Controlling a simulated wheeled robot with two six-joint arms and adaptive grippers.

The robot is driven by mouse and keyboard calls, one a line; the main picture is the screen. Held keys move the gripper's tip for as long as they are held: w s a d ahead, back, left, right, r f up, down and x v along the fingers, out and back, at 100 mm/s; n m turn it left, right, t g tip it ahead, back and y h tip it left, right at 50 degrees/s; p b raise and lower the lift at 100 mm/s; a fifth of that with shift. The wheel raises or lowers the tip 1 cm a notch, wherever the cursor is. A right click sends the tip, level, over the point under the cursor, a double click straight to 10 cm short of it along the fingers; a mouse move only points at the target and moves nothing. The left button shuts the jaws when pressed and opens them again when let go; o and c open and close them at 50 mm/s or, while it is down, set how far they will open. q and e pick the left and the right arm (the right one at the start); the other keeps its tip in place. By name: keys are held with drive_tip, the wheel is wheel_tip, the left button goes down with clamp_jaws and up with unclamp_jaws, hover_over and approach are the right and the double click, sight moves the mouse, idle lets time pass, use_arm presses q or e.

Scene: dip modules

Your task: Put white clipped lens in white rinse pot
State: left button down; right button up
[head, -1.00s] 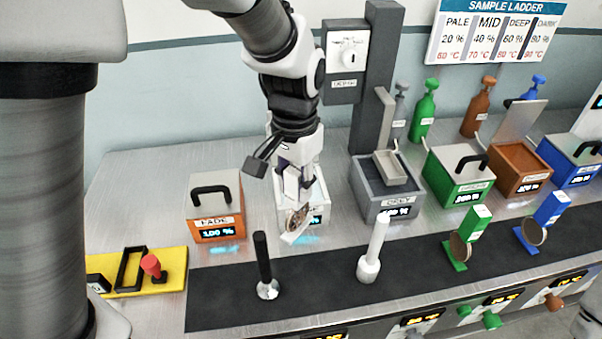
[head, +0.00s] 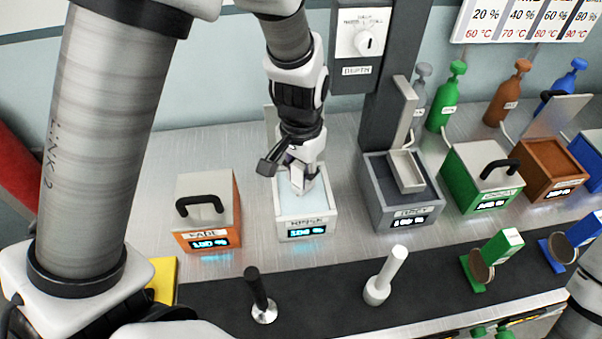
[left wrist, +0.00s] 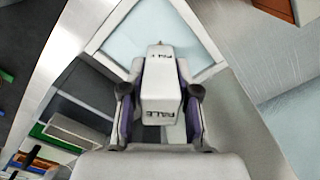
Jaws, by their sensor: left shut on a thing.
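The white rinse pot (head: 306,224) stands open on the metal bench, filled with pale blue liquid and labelled RINSE. My left gripper (head: 299,182) points down into the pot's mouth. In the left wrist view, my left gripper (left wrist: 160,125) is shut on the white clip of the clipped lens (left wrist: 160,85), which is lettered PALE. The pot's white rim and pale liquid (left wrist: 122,42) lie below the clip. The lens disc is hidden in both views, so I cannot tell how deep it sits. My right gripper is out of view.
A lidded orange FADE pot (head: 207,222) stands left of the rinse pot. A grey pot (head: 402,203) with a tray and post stands right. Green (head: 482,185) and brown (head: 551,172) pots are beyond. A black-handled tool (head: 260,296) and white-handled tool (head: 384,277) stand on the dark mat.

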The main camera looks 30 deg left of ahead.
use_arm(q)
drive_tip(key=shift+f, duration=0.25)
drive_tip(key=shift+r, duration=0.1)
drive_tip(key=shift+s+f, duration=0.1)
drive_tip(key=shift+f, duration=0.15)
drive_tip(key=c, duration=0.9)
unclamp_jaws()
drive_tip(key=shift+o, duration=0.2)
wheel_tip(320, 180, up, 13)
drive_tip(key=shift+f, duration=0.2)
